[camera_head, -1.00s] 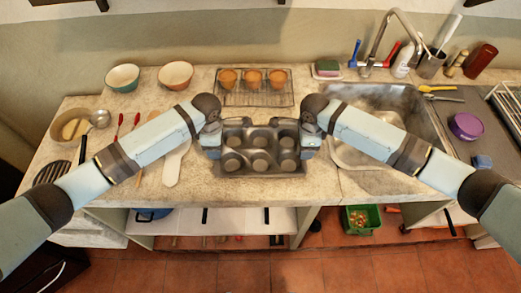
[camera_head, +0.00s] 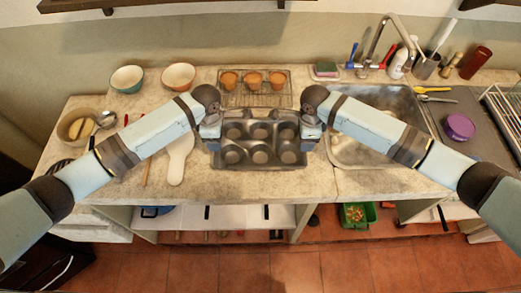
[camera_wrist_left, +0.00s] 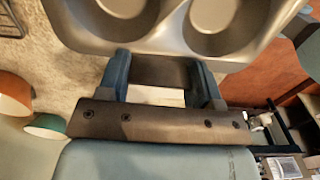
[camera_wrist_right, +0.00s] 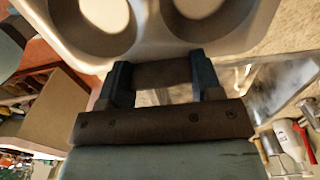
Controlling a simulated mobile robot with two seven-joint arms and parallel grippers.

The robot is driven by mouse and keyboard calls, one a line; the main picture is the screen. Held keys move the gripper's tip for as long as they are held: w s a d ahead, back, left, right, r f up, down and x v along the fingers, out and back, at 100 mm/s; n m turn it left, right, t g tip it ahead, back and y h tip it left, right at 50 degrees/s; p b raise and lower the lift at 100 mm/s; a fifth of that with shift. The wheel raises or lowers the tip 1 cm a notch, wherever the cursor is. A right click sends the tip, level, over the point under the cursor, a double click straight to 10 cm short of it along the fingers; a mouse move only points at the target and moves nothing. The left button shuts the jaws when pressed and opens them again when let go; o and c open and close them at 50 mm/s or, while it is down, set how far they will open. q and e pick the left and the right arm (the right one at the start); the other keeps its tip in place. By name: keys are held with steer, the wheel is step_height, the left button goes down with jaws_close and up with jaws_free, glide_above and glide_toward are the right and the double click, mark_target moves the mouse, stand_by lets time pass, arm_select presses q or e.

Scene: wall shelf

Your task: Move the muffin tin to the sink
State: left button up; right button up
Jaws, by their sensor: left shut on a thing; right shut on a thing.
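The dark grey metal muffin tin (camera_head: 260,158) is in the middle of the head view, level, over the counter in front of the cooling rack. My left gripper (camera_head: 212,138) is shut on its left end. My right gripper (camera_head: 311,138) is shut on its right end. The sink (camera_head: 350,158), a metal basin with a tap, is to the right, partly hidden by my right arm.
A cooling rack (camera_head: 230,101) with three muffins stands behind the tin. A white board (camera_head: 178,160) lies left of it. Two bowls (camera_head: 127,79) (camera_head: 178,76) are at back left. The tap (camera_head: 375,45) rises behind the sink. A purple container (camera_head: 460,127) sits right of it.

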arm_select(q)
steer(key=shift+r, duration=0.1)
stand_by(0.3)
